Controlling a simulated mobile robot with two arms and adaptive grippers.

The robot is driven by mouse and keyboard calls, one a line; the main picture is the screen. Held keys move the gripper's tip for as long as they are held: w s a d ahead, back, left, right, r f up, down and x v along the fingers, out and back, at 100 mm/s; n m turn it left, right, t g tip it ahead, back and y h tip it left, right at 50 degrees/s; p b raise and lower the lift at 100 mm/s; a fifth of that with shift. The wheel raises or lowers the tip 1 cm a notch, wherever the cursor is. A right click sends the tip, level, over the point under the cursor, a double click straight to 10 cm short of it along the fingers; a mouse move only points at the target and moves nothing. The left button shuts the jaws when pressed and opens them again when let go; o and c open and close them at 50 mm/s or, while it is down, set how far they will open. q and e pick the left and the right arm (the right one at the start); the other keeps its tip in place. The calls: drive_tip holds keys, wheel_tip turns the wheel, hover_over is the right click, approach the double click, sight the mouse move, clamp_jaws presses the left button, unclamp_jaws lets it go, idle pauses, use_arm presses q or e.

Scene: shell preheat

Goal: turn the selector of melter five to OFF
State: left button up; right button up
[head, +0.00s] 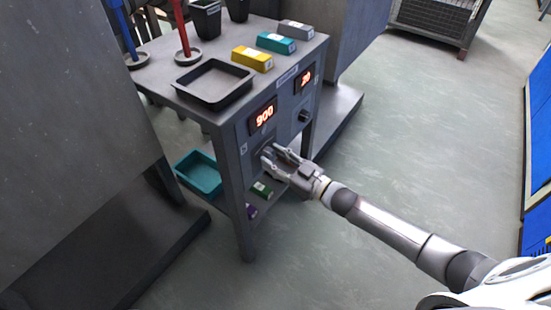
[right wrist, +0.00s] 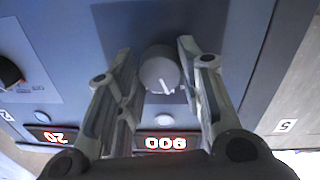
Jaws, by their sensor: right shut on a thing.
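The selector of melter five is a round grey knob (right wrist: 160,72) with a white pointer line, on the panel beside the lit 900 display (right wrist: 165,143). In the right wrist view, which shows the panel upside down, the line points toward the display and slightly right. The plate with a 5 (right wrist: 285,126) is on the same unit. My right gripper (right wrist: 158,52) has a finger on each side of the knob and is shut on it. In the head view my right gripper (head: 271,156) is at the panel front and mostly hides the knob. My left gripper is not in view.
A second panel has a 20 display (head: 306,78) and a black knob (head: 304,116). The bench top holds a dark tray (head: 213,86) and yellow (head: 252,59), teal (head: 276,43) and grey boxes (head: 296,29). A teal bin (head: 198,174) is below. The floor (head: 430,130) to the right is clear.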

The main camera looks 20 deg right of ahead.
drive_tip(key=n, duration=0.5)
idle(0.7)
drive_tip(key=o, duration=1)
drive_tip(key=shift+o, duration=0.2)
drive_tip(key=shift+d, duration=0.1)
drive_tip(key=v, duration=1.2)
drive_tip(key=shift+f, duration=0.25)
drive_tip(key=shift+w, duration=0.1)
